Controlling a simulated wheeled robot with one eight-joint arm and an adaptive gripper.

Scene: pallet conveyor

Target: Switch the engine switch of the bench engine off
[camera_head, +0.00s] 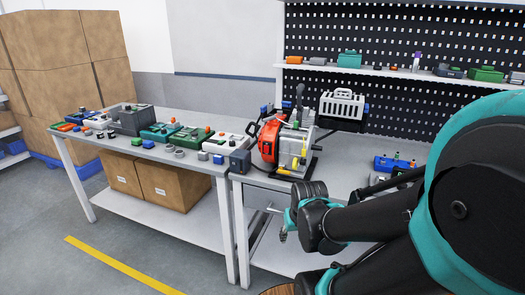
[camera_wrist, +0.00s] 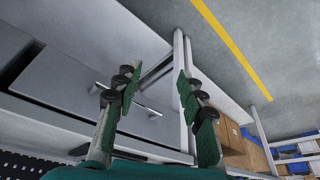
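The bench engine (camera_head: 270,141), with a red-orange housing and grey and yellow parts, stands on the workbench in the middle of the head view. Its engine switch is too small to make out, so its position cannot be told. My gripper (camera_head: 284,232) is in front of the bench, below and apart from the engine. In the wrist view my gripper (camera_wrist: 155,88) has its two green-padded fingers spread apart with nothing between them. The engine does not show in the wrist view.
A left table (camera_head: 178,152) carries several small devices, with cardboard boxes (camera_head: 172,186) on its lower shelf. A white ribbed case (camera_head: 342,105) stands behind the engine. Small blue parts (camera_head: 393,163) lie to its right. The floor (camera_head: 75,210) at left is clear.

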